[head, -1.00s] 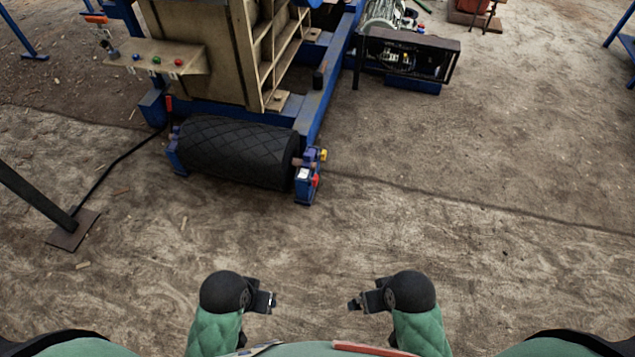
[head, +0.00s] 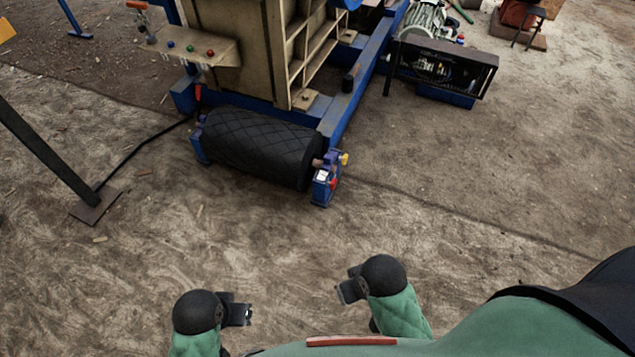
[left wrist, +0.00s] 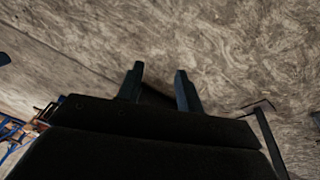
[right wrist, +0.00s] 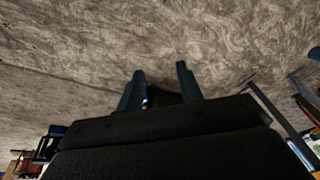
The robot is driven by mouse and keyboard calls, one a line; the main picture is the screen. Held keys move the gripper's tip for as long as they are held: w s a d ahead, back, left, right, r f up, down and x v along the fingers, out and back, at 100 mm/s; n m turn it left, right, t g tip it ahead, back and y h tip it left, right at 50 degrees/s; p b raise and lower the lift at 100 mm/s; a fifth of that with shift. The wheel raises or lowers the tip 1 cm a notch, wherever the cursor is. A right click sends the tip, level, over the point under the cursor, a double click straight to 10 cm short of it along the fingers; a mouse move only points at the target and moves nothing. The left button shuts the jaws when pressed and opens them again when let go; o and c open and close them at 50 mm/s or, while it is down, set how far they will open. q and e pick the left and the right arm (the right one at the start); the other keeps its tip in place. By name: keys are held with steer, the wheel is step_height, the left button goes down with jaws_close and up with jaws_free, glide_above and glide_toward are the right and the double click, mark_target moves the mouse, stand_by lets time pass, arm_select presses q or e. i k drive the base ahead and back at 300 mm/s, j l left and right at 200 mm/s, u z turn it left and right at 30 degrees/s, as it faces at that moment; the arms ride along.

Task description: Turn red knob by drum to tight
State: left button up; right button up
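The black quilted drum (head: 262,149) lies between blue mounts at the front of the machine. A small red knob (head: 333,184) shows on the blue mount (head: 322,190) at the drum's right end, beside a white label. A yellow piece (head: 344,158) sits above it. My left gripper (head: 247,315) and right gripper (head: 342,291) are both well short of the drum, near the bottom of the head view, and touch nothing. In the left wrist view the two fingers (left wrist: 158,82) stand apart with nothing between them. In the right wrist view the fingers (right wrist: 160,80) also stand apart and empty.
A panel with coloured buttons (head: 187,50) juts out above the drum's left. A dark post (head: 45,150) on a foot plate stands at left, with a black cable running near it. A motor in a black frame (head: 445,68) is at upper right. The ground before the drum is clear.

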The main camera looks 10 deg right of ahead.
mark_target(332, 184)
steer(key=l+u, duration=0.15)
steer(key=l, duration=0.4)
steer(key=l+u, duration=0.15)
steer(key=l, duration=0.45)
steer(key=l+u, duration=0.15)
steer(key=l, duration=0.45)
steer(key=k+l+u, duration=0.15)
steer(key=l, duration=0.4)
steer(key=l+u, duration=0.1)
steer(key=l, duration=0.45)
steer(key=k+l, duration=0.1)
steer(key=l, duration=0.7)
steer(key=k+l, duration=0.15)
steer(key=l, duration=0.25)
steer(key=k+l, duration=0.1)
steer(key=l, duration=0.3)
